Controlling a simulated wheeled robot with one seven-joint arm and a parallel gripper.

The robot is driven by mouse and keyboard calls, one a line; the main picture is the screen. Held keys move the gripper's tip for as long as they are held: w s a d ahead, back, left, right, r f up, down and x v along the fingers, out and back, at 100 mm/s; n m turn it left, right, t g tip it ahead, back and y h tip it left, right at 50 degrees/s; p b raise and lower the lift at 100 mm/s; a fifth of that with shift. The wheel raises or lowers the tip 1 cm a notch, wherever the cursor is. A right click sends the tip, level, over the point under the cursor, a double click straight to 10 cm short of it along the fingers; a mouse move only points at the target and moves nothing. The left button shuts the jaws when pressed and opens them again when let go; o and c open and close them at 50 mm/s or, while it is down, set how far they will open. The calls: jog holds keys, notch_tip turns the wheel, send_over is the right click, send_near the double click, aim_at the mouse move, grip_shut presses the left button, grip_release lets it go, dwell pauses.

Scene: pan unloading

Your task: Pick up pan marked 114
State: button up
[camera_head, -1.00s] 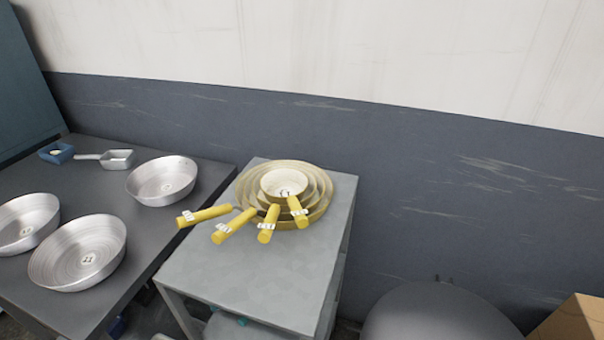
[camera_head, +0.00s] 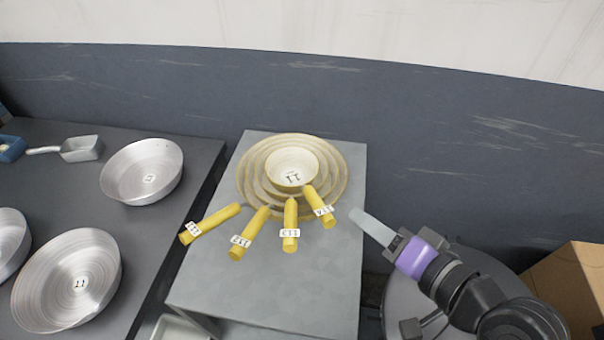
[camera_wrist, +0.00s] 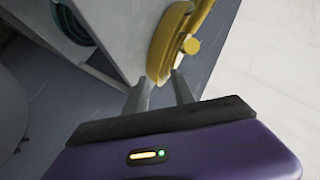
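Several yellow pans are nested in a stack on a grey table, their handles fanned toward the front. The rightmost handle (camera_head: 319,204) carries a tag that seems to read 114, and it appears to belong to the small innermost pan (camera_head: 292,167). The neighbouring handles (camera_head: 290,222) carry other tags, one reading 113. My gripper (camera_head: 360,214) is at the table's right edge, to the right of the tagged handle and apart from it. In the wrist view, my gripper (camera_wrist: 160,88) has its two fingers spread and nothing between them. The yellow pans (camera_wrist: 166,45) show just beyond the fingertips.
The grey table (camera_head: 270,290) is clear in front of the handles. A dark table on the left holds silver pans (camera_head: 142,170), a scoop (camera_head: 80,149) and a blue box (camera_head: 12,148). A wall stands behind. A cardboard box (camera_head: 570,285) is at right.

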aim_at(304, 187)
jog(key=shift+w+a+r+n+g+y+p, duration=0.15)
jog(key=shift+w+a+n+g+y, duration=0.2)
jog(key=shift+w+a, duration=0.75)
jog(key=shift+w+a+r+n+g+y+p, duration=0.15)
jog(key=shift+w+a+g+y, duration=0.25)
jog(key=shift+a, duration=1.2)
jog(key=shift+w+a+r+n+g+y+p, duration=0.2)
jog(key=shift+w+a+g, duration=0.25)
jog(key=shift+w+a, duration=0.7)
jog(key=shift+s+a, duration=0.2)
jog(key=shift+s, duration=0.05)
grip_shut()
